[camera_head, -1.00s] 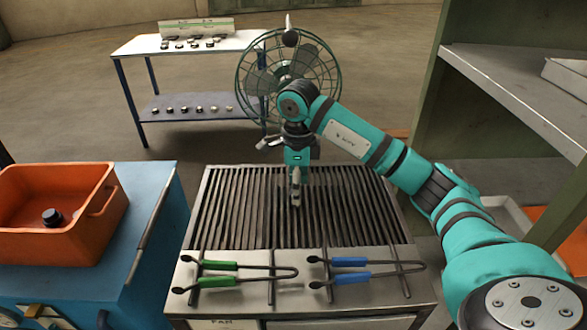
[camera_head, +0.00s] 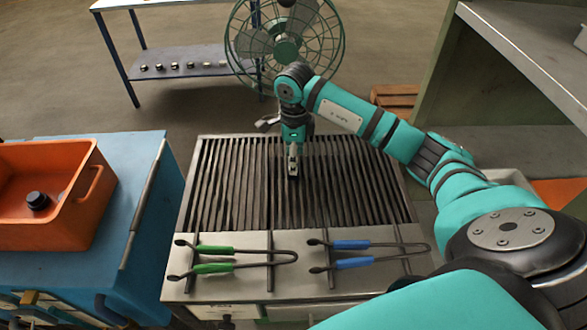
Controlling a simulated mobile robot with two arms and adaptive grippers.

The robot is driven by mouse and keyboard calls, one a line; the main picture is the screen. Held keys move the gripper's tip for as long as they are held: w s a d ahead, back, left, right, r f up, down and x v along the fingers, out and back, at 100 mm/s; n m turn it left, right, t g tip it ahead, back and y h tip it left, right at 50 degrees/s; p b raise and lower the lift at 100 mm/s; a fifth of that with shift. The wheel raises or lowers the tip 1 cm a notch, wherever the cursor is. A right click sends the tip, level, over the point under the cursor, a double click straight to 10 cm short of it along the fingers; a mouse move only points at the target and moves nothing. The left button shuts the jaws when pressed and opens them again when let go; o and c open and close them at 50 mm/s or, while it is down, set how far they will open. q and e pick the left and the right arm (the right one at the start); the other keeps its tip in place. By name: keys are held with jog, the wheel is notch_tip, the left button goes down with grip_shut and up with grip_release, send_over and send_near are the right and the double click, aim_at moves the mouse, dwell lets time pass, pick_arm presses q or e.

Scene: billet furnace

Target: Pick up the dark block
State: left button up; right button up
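My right gripper (camera_head: 293,161) points straight down at the slatted grill (camera_head: 235,190), near the middle of its far half. Its fingers show edge-on, so I cannot tell whether they are open or shut. A small dark shape sits at the fingertips; I cannot tell whether it is a dark block, the finger pads or a gap between bars. A separate small dark round piece (camera_head: 38,201) lies in the orange bin (camera_head: 62,238) at the left. My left gripper is not in view.
Green-handled tongs (camera_head: 214,250) and blue-handled tongs (camera_head: 351,245) lie on the grill's front ledge. The bin stands on a blue cabinet (camera_head: 150,215). A caged fan (camera_head: 245,45) stands behind the grill, near a table with small dark pieces on its lower shelf. Grey shelving (camera_head: 530,60) stands at right.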

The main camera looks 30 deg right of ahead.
jog(key=shift+s+a+f+p, duration=0.15)
jog(key=shift+f+p, duration=0.4)
jog(key=shift+f, duration=1.7)
jog(key=shift+c, duration=0.2)
jog(key=shift+r, duration=0.1)
grip_shut()
